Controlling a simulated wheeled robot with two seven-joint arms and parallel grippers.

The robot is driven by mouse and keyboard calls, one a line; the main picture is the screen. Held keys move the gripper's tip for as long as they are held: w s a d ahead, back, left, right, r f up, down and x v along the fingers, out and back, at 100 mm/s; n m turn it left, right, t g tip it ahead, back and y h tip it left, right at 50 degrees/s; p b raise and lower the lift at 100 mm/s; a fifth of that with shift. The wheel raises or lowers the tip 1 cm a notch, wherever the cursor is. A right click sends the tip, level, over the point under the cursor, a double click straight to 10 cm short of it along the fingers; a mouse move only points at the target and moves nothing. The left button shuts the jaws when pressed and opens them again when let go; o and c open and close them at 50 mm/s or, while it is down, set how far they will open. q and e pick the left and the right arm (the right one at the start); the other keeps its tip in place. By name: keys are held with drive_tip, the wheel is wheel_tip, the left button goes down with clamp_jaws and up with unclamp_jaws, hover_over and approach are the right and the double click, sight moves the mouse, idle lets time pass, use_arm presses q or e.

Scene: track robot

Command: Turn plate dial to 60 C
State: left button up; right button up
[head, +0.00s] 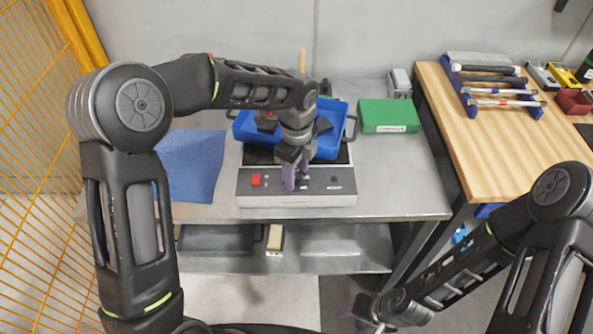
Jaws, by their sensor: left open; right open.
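The hot plate (265,200) stands on the grey metal table, with its light front panel facing me. A red switch (256,180) is at the panel's left, and a small dark round part (334,179) is at its right. My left gripper (296,184) is open and points down at the middle of the front panel. Its purple fingers hide the panel there, including whatever dial is between them; contact cannot be told. My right gripper (352,314) is open and empty, low in front of the table at the bottom of the head view.
A blue tray (243,126) sits on top of the plate, behind my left gripper. A blue cloth (192,165) lies left, a green box (389,115) right. A wooden bench (455,125) with tools stands right, a yellow mesh fence (35,150) left. Bare table (400,190) is free at the right.

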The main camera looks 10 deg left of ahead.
sight(296, 176)
use_arm(q)
wheel_tip(296, 176, up, 8)
drive_tip(key=shift+f+b, duration=0.1)
drive_tip(key=shift+b, duration=0.2)
drive_tip(key=shift+s+f, duration=0.1)
idle(0.5)
